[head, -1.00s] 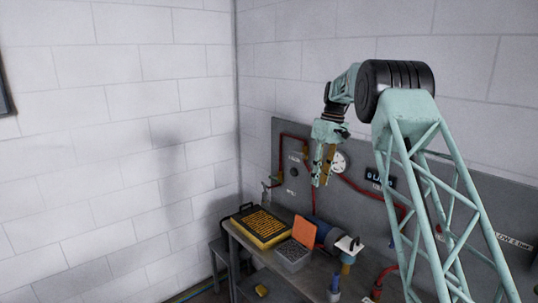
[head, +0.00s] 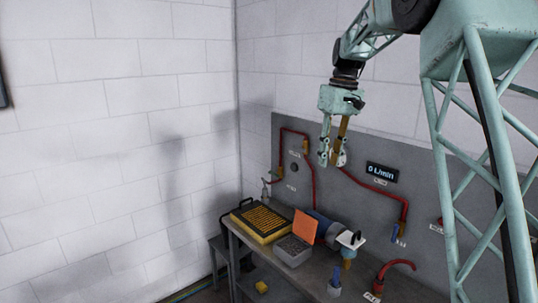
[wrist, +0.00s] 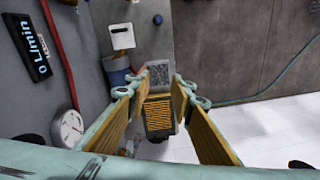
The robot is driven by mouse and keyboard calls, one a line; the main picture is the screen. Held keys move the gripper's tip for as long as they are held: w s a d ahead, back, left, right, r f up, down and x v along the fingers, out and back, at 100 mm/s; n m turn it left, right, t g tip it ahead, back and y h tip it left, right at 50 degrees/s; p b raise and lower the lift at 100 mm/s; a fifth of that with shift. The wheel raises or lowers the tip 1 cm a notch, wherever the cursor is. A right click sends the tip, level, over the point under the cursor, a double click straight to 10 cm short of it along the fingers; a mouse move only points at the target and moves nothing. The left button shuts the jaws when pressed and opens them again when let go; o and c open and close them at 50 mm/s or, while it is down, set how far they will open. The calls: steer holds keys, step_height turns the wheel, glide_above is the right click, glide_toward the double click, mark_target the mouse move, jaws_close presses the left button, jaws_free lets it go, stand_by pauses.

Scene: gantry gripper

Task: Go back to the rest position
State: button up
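My gripper (head: 331,161) hangs from my pale green arm at the upper right of the head view, fingers pointing down. It is in front of the grey wall panel and well above the bench. In the wrist view its two fingers (wrist: 159,88) stand apart with nothing held between them. It is clear of everything around it.
The bench (head: 268,268) below holds a yellow case (head: 262,240), a grey box (head: 292,260) with an orange lid (head: 304,226) and a blue cylinder (head: 325,230). Red pipes (head: 312,190) and a flow display (head: 381,172) are on the panel. The left side is open.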

steer(key=s+r+m+t+b, duration=0.1)
steer(key=s+r+b, duration=0.15)
steer(key=s, duration=1.25)
steer(key=s+r+m+t+b, duration=0.1)
steer(key=s+r+m+b, duration=0.15)
steer(key=s, duration=1.35)
steer(key=s+f+b, duration=0.1)
steer(key=s+f, duration=0.3)
steer(key=s, duration=0.5)
steer(key=s+f+m+t+b, duration=0.1)
steer(key=s+f, duration=0.4)
steer(key=s, duration=0.5)
steer(key=s+f+h+b, duration=0.1)
steer(key=s+f, duration=0.4)
steer(key=s, duration=0.5)
steer(key=shift+d+m+t+b, duration=0.35)
steer(key=shift+t+b, duration=0.05)
steer(key=shift+b, duration=0.5)
